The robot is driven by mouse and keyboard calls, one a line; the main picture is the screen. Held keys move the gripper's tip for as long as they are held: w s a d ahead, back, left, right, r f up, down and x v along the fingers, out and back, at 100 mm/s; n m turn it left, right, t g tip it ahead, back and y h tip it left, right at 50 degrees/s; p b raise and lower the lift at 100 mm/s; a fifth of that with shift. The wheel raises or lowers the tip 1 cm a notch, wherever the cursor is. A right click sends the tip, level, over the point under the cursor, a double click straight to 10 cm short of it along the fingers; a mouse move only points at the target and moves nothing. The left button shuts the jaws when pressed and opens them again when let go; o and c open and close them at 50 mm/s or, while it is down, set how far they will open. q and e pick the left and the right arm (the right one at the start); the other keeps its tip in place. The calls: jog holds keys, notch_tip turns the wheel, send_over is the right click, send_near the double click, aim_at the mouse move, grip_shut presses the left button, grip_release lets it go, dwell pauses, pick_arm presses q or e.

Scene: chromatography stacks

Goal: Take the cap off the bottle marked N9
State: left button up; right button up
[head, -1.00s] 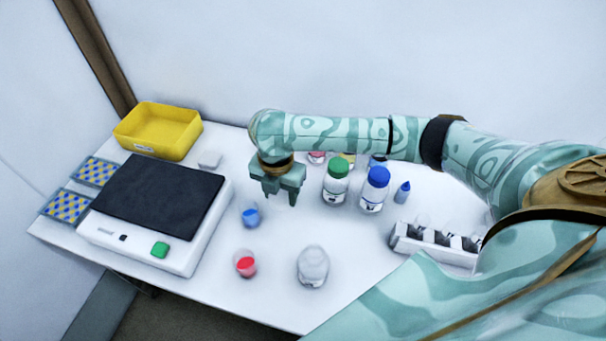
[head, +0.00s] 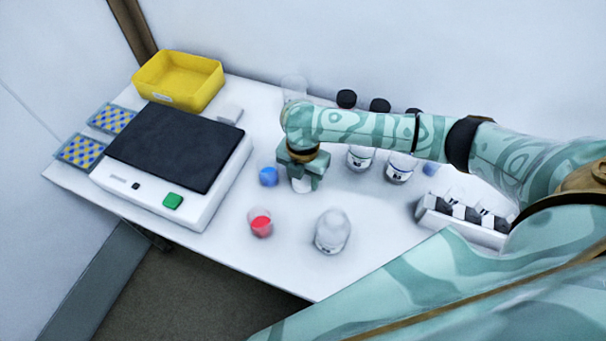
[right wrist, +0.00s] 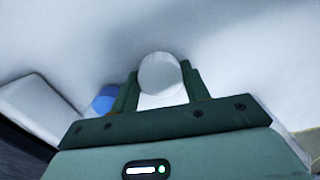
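My right gripper (head: 302,180) points down, its two fingers on either side of a white round-topped thing (right wrist: 160,72) that looks like a cap. The right wrist view shows this top filling the gap between the fingertips; I cannot tell whether they press on it. In the head view a white part (head: 302,186) shows below the fingers. Two labelled bottles (head: 360,160) (head: 399,170) stand to the right, their tops hidden behind my right arm. The labels are too small to read, so I cannot tell which bottle is N9. My left gripper is not in view.
A blue cup (head: 269,176), a red-filled cup (head: 261,224) and a clear bottle (head: 332,234) stand close by. A balance (head: 205,205), a yellow bin (head: 180,100) and chequered racks (head: 80,152) are left. Black-capped bottles (head: 346,99) stand behind; a vial rack (head: 460,228) is right.

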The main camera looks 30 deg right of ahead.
aim_at(303, 179)
jog(key=o, duration=0.4)
notch_tip(303, 179, up, 12)
jog(key=p, duration=0.5)
jog(key=shift+r+p, duration=0.15)
jog(key=shift+p, duration=0.25)
